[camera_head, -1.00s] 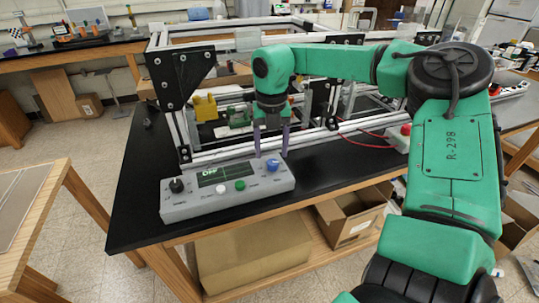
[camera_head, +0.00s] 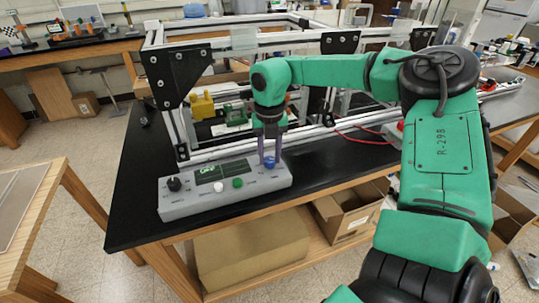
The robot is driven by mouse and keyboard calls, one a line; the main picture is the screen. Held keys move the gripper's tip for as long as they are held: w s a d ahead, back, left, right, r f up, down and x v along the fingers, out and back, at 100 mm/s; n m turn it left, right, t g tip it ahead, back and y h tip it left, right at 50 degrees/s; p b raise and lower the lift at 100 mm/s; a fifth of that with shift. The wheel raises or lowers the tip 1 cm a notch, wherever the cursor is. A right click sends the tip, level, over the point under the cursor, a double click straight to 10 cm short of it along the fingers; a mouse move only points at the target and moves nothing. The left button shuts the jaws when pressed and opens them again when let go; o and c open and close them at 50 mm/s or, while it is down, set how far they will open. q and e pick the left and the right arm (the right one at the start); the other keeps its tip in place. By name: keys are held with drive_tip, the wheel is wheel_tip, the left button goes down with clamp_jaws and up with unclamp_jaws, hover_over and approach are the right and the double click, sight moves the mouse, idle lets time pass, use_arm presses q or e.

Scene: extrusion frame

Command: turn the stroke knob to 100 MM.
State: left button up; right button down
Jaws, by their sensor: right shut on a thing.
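A grey control box (camera_head: 222,197) sits at the front of the black table. It has a black knob (camera_head: 174,184) at its left, a dark screen (camera_head: 222,171) with green writing in the middle, and a blue knob (camera_head: 270,162) at its right. The labels are too small to read, so I cannot tell from them which knob is the stroke knob. My right gripper (camera_head: 269,156) points down at the blue knob and is shut on it, its fingers on either side. My left gripper is not in view.
A white button (camera_head: 218,188) and a green button (camera_head: 238,183) are on the box front. An aluminium extrusion frame (camera_head: 217,152) with black corner plates (camera_head: 176,73) stands close behind. Bare black tabletop (camera_head: 325,152) lies to the right of the box.

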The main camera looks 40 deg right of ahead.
drive_tip(key=shift+f+n+b, duration=0.1)
drive_tip(key=shift+n+b, duration=0.7)
drive_tip(key=shift+n, duration=0.3)
drive_tip(key=shift+n+b, duration=0.45)
drive_tip(key=shift+n, duration=0.45)
drive_tip(key=n, duration=0.2)
drive_tip(key=shift+n+b, duration=0.3)
drive_tip(key=shift+b, duration=0.1)
drive_tip(key=n, duration=0.2)
drive_tip(key=shift+n, duration=0.4)
drive_tip(key=n, duration=0.3)
drive_tip(key=shift+n, duration=0.3)
drive_tip(key=n, duration=0.3)
drive_tip(key=shift+n, duration=0.3)
drive_tip(key=n, duration=0.6)
drive_tip(key=shift+n, duration=0.4)
